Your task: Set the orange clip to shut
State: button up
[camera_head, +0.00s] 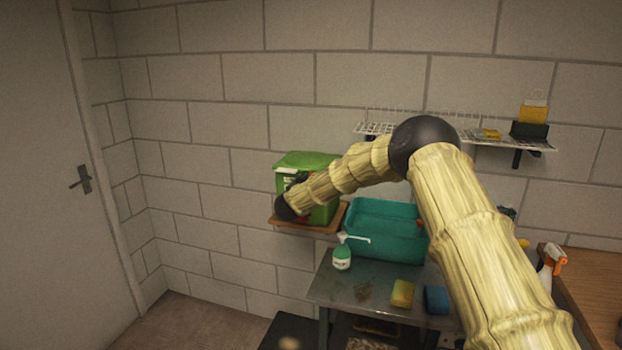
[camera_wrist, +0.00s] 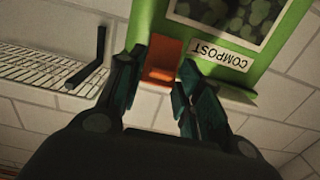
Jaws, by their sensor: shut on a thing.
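The orange clip (camera_wrist: 164,55) is on the front of the green compost box (camera_wrist: 268,72), beside its white COMPOST label. The label reads upside down in the wrist view. My gripper (camera_wrist: 162,72) has one dark finger on each side of the clip and is shut on it. The fingers partly cover the clip's edges, and I cannot tell whether the clip is open or shut. In the head view the green box (camera_head: 300,161) stands on a small wooden wall shelf (camera_head: 334,222). My arm hides much of its front and the clip there.
Right of the box is a teal basin (camera_head: 385,240) on a metal table (camera_head: 350,289), with a soap bottle (camera_head: 341,257), a yellow sponge (camera_head: 402,293) and a blue sponge (camera_head: 436,299). A white wire rack (camera_head: 378,128) hangs above. The wall left of the box is clear.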

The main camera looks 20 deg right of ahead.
aim_at(312, 172)
jog(key=shift+w+d+r+g+y+p, duration=0.2)
jog(key=shift+r+g+y+p, duration=0.3)
jog(key=shift+p, duration=1)
jog(key=shift+w+d+r+g+y+p, duration=0.25)
jog(key=shift+r+g+p, duration=0.35)
jog(key=shift+p, duration=0.9)
jog(key=p, duration=0.2)
jog(key=g+y+p, duration=0.1)
jog(key=p, duration=0.1)
jog(key=shift+w+d+g, duration=0.1)
jog(key=shift+w+g, duration=0.15)
jog(key=shift+g, duration=0.05)
jog(key=shift+w+g+p, duration=0.1)
jog(key=shift+g+p, duration=0.2)
jog(key=shift+p, duration=0.45)
jog(key=shift+w+d+y+p, duration=0.15)
jog(key=shift+y+p, duration=0.1)
jog(key=shift+p, duration=0.4)
jog(key=shift+f, duration=0.15)
jog(key=o, duration=0.7)
jog(key=shift+o, duration=0.2)
jog(key=shift+v, duration=0.8)
jog(key=v, duration=1)
jog(key=shift+r, duration=0.25)
